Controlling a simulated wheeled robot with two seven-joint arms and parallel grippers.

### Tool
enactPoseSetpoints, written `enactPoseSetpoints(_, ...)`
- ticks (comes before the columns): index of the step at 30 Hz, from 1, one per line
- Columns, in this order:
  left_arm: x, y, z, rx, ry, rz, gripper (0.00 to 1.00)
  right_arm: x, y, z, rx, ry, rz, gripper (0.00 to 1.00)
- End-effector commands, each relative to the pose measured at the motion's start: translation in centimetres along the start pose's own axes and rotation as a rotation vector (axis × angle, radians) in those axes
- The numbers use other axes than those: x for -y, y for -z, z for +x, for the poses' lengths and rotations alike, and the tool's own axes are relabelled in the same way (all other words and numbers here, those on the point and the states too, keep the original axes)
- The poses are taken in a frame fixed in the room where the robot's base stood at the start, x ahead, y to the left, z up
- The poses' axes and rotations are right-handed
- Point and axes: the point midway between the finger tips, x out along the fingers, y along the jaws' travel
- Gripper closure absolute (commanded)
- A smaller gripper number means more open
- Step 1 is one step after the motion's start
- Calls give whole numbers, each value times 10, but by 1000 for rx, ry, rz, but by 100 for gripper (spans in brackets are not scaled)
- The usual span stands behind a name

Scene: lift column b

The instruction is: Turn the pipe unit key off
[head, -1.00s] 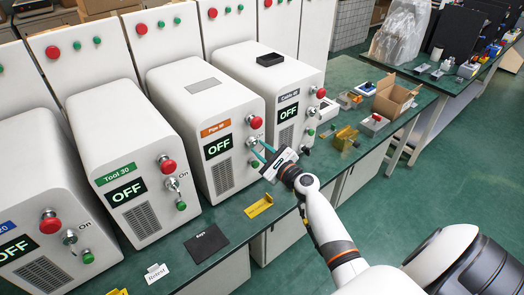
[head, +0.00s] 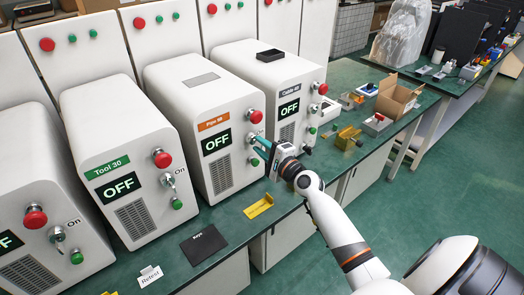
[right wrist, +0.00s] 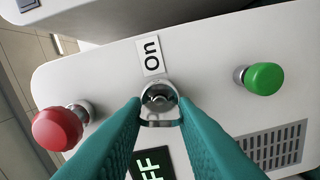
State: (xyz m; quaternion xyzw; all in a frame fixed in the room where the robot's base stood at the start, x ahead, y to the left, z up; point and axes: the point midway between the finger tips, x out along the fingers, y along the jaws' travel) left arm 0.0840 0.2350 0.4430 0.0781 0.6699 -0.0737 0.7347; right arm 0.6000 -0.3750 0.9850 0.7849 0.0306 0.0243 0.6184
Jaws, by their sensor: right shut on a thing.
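The pipe unit (head: 172,90) is a white box with an orange label and a display (head: 217,142) reading OFF. A red button (head: 256,117) sits on its front, above my right gripper. My right gripper (head: 257,140) is at the key switch, its teal fingers pointing at the front panel. In the right wrist view the gripper (right wrist: 158,112) is shut on the key (right wrist: 160,122) at the round metal lock (right wrist: 159,95), below the "On" label (right wrist: 152,55). The fingers hide part of the key. My left gripper is not in view.
The Tool 30 unit (head: 103,125) and the Cable unit (head: 272,75) stand on either side, both reading OFF. A yellow bracket (head: 259,206) and a black pad (head: 204,245) lie on the green bench in front. In the wrist view, red (right wrist: 58,128) and green (right wrist: 264,78) buttons flank the lock.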

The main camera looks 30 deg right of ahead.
Motion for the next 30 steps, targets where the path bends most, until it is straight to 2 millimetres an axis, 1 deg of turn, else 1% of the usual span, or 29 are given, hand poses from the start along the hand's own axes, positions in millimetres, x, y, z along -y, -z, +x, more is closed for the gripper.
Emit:
enactPoseSetpoints(1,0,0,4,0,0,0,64,2,0,0,-1,1,-36,97)
enactPoseSetpoints(6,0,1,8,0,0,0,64,2,0,0,0,2,-140,97)
enactPoseSetpoints(12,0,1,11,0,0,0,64,2,0,0,-1,3,-215,97)
enactPoseSetpoints(18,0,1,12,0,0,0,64,2,0,0,-1,2,-248,97)
enactPoseSetpoints(30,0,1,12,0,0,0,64,2,0,0,-1,3,-254,97)
